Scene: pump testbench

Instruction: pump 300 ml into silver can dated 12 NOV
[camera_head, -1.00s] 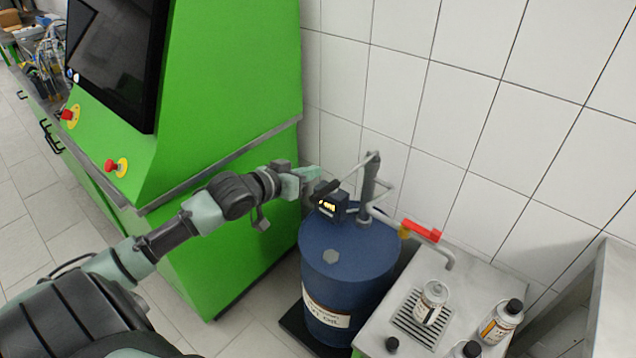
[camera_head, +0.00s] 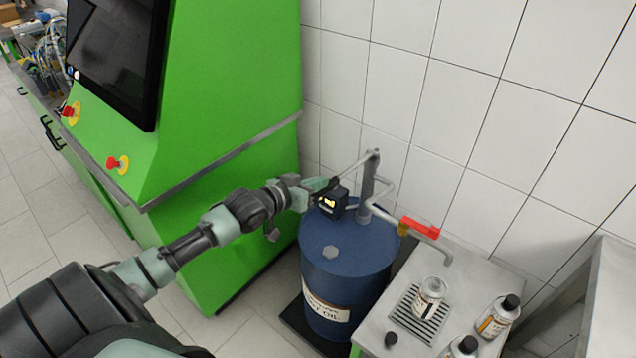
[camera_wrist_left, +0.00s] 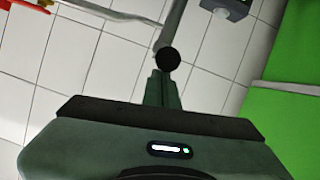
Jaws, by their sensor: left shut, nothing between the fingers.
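My left gripper (camera_head: 324,186) is shut and empty at the outer end of the pump lever (camera_head: 356,168). In the left wrist view the shut fingers (camera_wrist_left: 162,90) lie just below the lever's round black grip end (camera_wrist_left: 167,58); whether they touch cannot be told. The pump post (camera_head: 367,187) stands on a blue drum (camera_head: 345,272), with a lit meter (camera_head: 332,203) whose digits I cannot read. An uncapped silver can (camera_head: 430,297) stands upright on the drip grate, near the spout (camera_head: 447,257). Its date is unreadable. My right gripper is not in view.
Two capped cans (camera_head: 497,318) (camera_head: 460,349) and a loose black cap (camera_head: 391,339) are on the steel table (camera_head: 480,275). A red valve handle (camera_head: 420,228) sits on the outlet pipe. A green cabinet (camera_head: 225,100) stands left of the drum; tiled wall is behind.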

